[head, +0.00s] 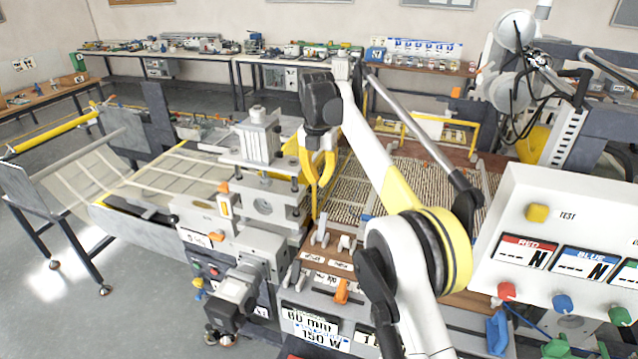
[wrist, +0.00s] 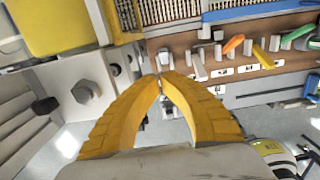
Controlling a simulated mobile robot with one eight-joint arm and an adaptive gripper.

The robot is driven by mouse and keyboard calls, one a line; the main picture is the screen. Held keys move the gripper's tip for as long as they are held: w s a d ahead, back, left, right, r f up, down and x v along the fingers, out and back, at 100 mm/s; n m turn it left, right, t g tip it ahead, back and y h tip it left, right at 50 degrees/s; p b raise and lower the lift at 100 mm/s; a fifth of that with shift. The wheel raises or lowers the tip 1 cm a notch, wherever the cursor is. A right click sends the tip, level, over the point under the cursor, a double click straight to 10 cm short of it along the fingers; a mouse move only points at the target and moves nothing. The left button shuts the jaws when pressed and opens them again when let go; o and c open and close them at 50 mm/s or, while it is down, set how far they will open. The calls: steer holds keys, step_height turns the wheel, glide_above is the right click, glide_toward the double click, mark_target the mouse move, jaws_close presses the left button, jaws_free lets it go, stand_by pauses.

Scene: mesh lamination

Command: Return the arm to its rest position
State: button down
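My arm (head: 400,195) rises from the lower middle of the head view and bends over at its dark wrist. My gripper (head: 317,184) points down with its yellow fingers beside the grey press block (head: 262,205), above the brown lever panel. In the wrist view, my gripper's yellow ribbed fingers (wrist: 160,78) curve together and their tips meet or nearly meet. No held object shows between them. The brown lever panel (wrist: 180,42) lies beyond the tips, with white levers (wrist: 198,66), an orange lever (wrist: 233,44) and a yellow one (wrist: 262,55).
A white control box (head: 575,225) with coloured knobs stands at right. A mesh sheet (head: 180,172) runs through the machine at left; a brown wire grid (head: 420,178) lies behind my arm. A yellow part (wrist: 60,25) is close at upper left in the wrist view. Open floor (head: 120,320) shows at lower left.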

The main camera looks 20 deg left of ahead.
steer(key=d+r+m+t+b, duration=0.1)
steer(key=d+r+m+b, duration=0.4)
steer(key=d+m, duration=0.5)
steer(key=s+d+m+t+b, duration=0.1)
steer(key=s+d+m+b, duration=0.3)
steer(key=d, duration=0.4)
steer(key=s+d+m+t+b, duration=0.1)
steer(key=s+d+m, duration=0.3)
steer(key=s+d, duration=0.3)
steer(key=s+d+f+m+t+b, duration=0.1)
steer(key=s+d+f+m+b, duration=0.3)
steer(key=s+d+f+m, duration=0.4)
steer(key=s+d+f+m+t+b, duration=0.2)
steer(key=s+d+f+m+b, duration=0.2)
steer(key=s+d+f+m, duration=0.4)
steer(key=s+f+m, duration=0.1)
steer(key=s+f, duration=0.4)
steer(key=s, duration=0.2)
steer(key=shift+s+d+m+t, duration=0.15)
steer(key=shift+d+m+t, duration=0.15)
steer(key=shift+d, duration=0.05)
